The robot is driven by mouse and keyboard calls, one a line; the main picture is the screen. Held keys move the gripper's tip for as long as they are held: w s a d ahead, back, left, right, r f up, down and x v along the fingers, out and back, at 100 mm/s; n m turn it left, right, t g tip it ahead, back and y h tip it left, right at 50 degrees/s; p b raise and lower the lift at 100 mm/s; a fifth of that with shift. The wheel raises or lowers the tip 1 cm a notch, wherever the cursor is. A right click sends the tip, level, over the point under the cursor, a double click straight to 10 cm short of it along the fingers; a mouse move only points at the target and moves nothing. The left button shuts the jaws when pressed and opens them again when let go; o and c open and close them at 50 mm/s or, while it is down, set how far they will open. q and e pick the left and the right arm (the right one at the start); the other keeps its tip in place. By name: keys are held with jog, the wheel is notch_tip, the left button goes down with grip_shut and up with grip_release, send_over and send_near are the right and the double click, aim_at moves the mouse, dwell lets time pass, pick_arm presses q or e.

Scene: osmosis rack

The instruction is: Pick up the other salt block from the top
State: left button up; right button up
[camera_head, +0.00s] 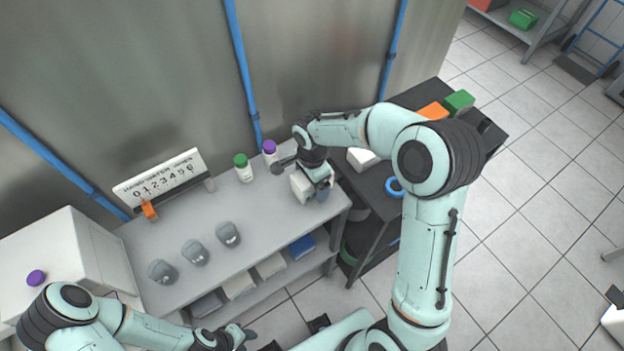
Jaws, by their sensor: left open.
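A white block (301,187), which looks like a salt block, is at the right end of the grey bench top. My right gripper (318,182) is right at it, pointing down. The wrist covers part of the block, and I cannot tell whether the jaws grip it. Another white block (362,158) lies on the black table to the right, partly behind my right arm. My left gripper (240,335) is open and empty, low in the picture in front of the bench, away from both blocks.
On the grey bench (205,218) stand a green-capped bottle (243,170), a purple-capped bottle (270,153), several grey rounded items (195,253) and a hard water index sign (162,180). A lower shelf holds pale blocks (240,285) and a blue one (301,247).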

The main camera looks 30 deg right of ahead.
jog(key=shift+f, duration=0.3)
grip_shut()
jog(key=shift+r, duration=0.1)
jog(key=shift+r, duration=0.15)
